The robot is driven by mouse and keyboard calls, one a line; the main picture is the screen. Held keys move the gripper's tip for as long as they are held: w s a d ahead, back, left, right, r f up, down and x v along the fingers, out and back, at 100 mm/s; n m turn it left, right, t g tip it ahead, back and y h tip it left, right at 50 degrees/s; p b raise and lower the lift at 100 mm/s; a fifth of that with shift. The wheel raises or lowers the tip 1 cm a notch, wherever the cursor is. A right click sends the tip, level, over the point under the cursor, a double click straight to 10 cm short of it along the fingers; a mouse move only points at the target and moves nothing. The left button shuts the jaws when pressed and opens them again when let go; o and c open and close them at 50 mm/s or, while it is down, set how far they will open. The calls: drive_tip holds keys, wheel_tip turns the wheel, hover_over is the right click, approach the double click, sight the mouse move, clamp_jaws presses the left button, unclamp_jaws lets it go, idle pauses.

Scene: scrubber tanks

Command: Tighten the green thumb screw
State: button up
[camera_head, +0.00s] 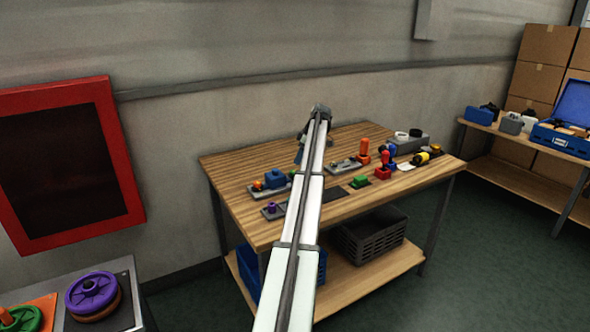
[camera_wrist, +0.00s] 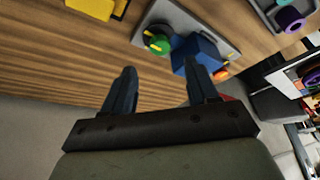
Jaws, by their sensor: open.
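A round green thumb screw (camera_wrist: 157,43) with a yellow mark sits at one end of a grey plate (camera_wrist: 177,14) in the wrist view. A blue block (camera_wrist: 197,52) stands beside it, with an orange knob (camera_wrist: 221,75) beyond. In the head view the blue block (camera_head: 275,179) and orange knob (camera_head: 257,185) are at the table's left; my arm hides part of that area. My gripper (camera_wrist: 160,67) is open and empty, its fingers apart and pointing toward the green screw and blue block. It also shows small in the head view (camera_head: 299,156), above the table; contact is not visible.
A purple knob (camera_head: 271,208) on a plate stands at the table's front left. A separate green piece (camera_head: 360,182), a red-and-blue fixture (camera_head: 384,166) and an orange fixture (camera_head: 364,152) stand right of my arm. A yellow object (camera_wrist: 94,8) lies at the wrist view's top left.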

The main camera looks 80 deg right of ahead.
sight(293, 171)
drive_tip(key=shift+x, duration=3.45)
drive_tip(key=shift+c, duration=0.2)
drive_tip(key=c, duration=1)
